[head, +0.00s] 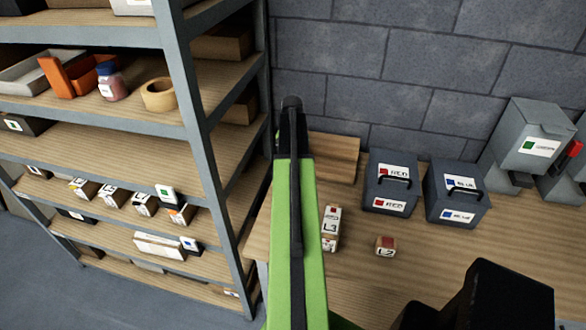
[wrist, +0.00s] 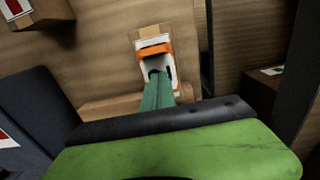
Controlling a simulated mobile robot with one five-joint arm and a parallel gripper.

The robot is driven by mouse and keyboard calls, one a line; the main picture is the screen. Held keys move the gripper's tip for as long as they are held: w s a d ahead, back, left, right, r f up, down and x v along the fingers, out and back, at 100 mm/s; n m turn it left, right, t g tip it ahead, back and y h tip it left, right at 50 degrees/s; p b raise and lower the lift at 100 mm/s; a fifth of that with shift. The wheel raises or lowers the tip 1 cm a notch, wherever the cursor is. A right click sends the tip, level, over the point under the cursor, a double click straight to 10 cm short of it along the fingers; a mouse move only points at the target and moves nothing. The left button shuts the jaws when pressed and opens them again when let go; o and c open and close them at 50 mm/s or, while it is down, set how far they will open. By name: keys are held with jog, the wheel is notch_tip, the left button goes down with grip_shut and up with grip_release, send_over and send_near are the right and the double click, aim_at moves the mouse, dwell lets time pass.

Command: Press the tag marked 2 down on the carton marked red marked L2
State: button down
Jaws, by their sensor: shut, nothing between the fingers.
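The small carton marked L2 (head: 386,251) stands on the bench in the head view, with a red patch on its top. In the wrist view my gripper (wrist: 155,78) is shut and empty, its green fingers together at a cardboard carton (wrist: 147,38) that bears a white label (wrist: 142,68) and an orange strip (wrist: 155,50). The fingertips cover part of the label's black marking, so I cannot read it or tell if they touch it. My arm hides the gripper in the head view. I cannot make out a tag marked 2.
Cartons marked L3 (head: 330,226) and L1 (head: 329,244) stand left of L2. Grey RED (head: 376,183) and BLUE (head: 446,184) boxes stand behind. A loaded shelf rack (head: 184,95) rises at the left.

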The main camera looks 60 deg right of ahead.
notch_tip(320, 180, up, 7)
jog(key=p, duration=0.6)
jog(key=shift+f, duration=0.15)
